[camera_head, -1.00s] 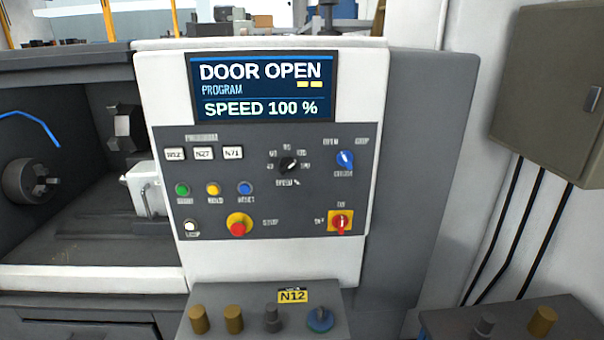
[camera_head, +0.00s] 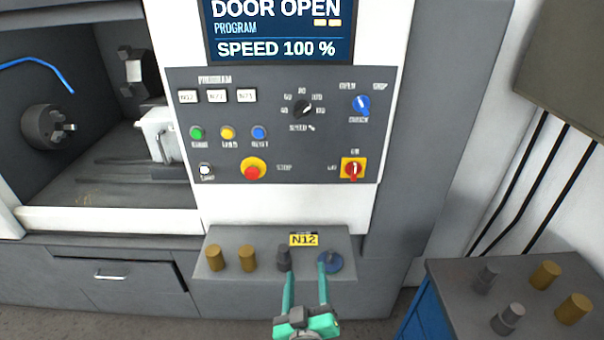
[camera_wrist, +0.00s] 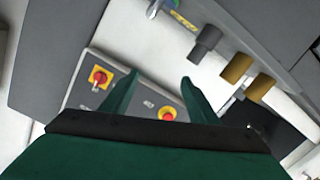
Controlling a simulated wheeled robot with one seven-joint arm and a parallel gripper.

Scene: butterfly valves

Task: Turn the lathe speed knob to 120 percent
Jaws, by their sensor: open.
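The black speed knob (camera_head: 302,110) sits in the upper middle of the grey control panel (camera_head: 310,150), ringed by small percent marks. The screen (camera_head: 275,30) above reads DOOR OPEN and SPEED 100 %. My gripper (camera_head: 306,276) is at the bottom of the head view, its two green fingers spread and empty, below the knob and in front of the small shelf. In the wrist view my gripper (camera_wrist: 158,85) is open, with the panel's red switch and red stop button seen around the fingers. The speed knob is not visible there.
A blue selector (camera_head: 361,104), a red stop button (camera_head: 252,170) and a red switch (camera_head: 352,169) share the panel. The shelf (camera_head: 215,292) below holds brass and grey cylinders and a blue piece. A side cabinet (camera_head: 450,280) stands at right. The lathe opening is at left.

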